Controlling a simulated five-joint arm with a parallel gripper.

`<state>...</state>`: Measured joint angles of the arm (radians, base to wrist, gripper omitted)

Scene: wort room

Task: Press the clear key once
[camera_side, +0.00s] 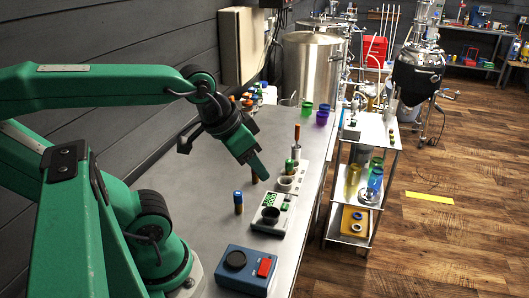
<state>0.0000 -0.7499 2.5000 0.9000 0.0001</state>
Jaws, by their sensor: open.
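A pale instrument (279,224) lies on the grey bench, with a green key pad (271,198), a black round cup-like part (270,214) and a small green display-like patch (284,206). The lettering on the keys is too small to read, so I cannot tell which one is the clear key. My gripper (261,177) is open and empty, pointing down above the far end of the key pad. It appears apart from the keys, but the gap is hard to judge.
A blue box (243,284) with a black knob and red switch stands in front. A blue-topped brown bottle (238,204) stands left of the instrument. A grey cup (286,183) and an orange-handled tool (297,136) are behind. A shelved cart (351,196) stands right of the bench.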

